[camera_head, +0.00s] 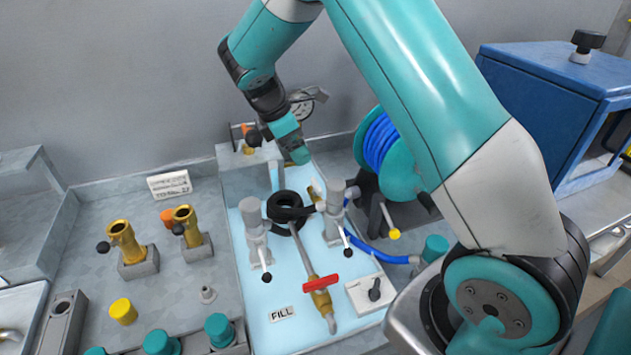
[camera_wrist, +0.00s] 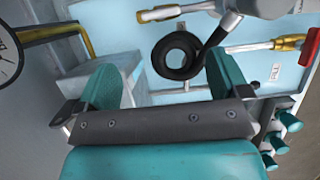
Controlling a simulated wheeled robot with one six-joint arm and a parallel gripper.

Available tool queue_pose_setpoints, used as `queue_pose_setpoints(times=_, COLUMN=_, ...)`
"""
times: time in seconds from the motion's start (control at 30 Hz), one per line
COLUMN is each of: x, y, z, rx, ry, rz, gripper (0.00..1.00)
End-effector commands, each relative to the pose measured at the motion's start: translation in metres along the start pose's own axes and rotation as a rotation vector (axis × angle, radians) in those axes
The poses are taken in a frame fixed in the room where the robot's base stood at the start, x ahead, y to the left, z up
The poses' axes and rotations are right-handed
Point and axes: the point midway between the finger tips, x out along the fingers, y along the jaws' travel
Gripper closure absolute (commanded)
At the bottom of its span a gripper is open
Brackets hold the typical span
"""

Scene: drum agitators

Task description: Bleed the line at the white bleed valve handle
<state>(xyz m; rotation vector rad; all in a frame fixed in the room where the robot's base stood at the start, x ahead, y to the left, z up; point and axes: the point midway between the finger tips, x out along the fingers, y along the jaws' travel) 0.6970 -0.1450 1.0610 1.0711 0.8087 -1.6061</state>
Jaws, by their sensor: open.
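I cannot clearly make out a white bleed valve handle in either view. A red handle (camera_head: 321,283) sits on a brass valve at the front of the light blue panel; it shows at the right edge of the wrist view (camera_wrist: 308,46). A second brass fitting (camera_wrist: 160,14) is near the top of the wrist view, on a pale pipe. My gripper (camera_head: 298,155) hangs above the rear of the panel. In the wrist view my gripper (camera_wrist: 166,76) is open and empty, its teal fingers wide apart. The black hose coil (camera_wrist: 178,55) appears between and beyond them.
Two grey upright fittings with black levers, left (camera_head: 256,232) and right (camera_head: 335,212), flank the coil (camera_head: 287,212). A gauge (camera_head: 301,105) stands behind. A blue hose reel (camera_head: 381,148) and a blue cabinet (camera_head: 545,110) are at right. Brass cups (camera_head: 124,242) stand at left.

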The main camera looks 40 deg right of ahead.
Motion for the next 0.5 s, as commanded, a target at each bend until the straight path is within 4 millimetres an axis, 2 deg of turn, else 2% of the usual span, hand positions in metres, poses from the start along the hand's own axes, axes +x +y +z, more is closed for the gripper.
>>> queue_pose_setpoints(times=0.3, x=0.074, y=-0.002, z=0.001, rx=0.001, ry=-0.001, rz=-0.006, gripper=0.06)
queue_pose_setpoints(times=0.5, x=0.11, y=-0.001, z=0.001, rx=0.002, ry=0.0, rz=-0.004, gripper=0.06)
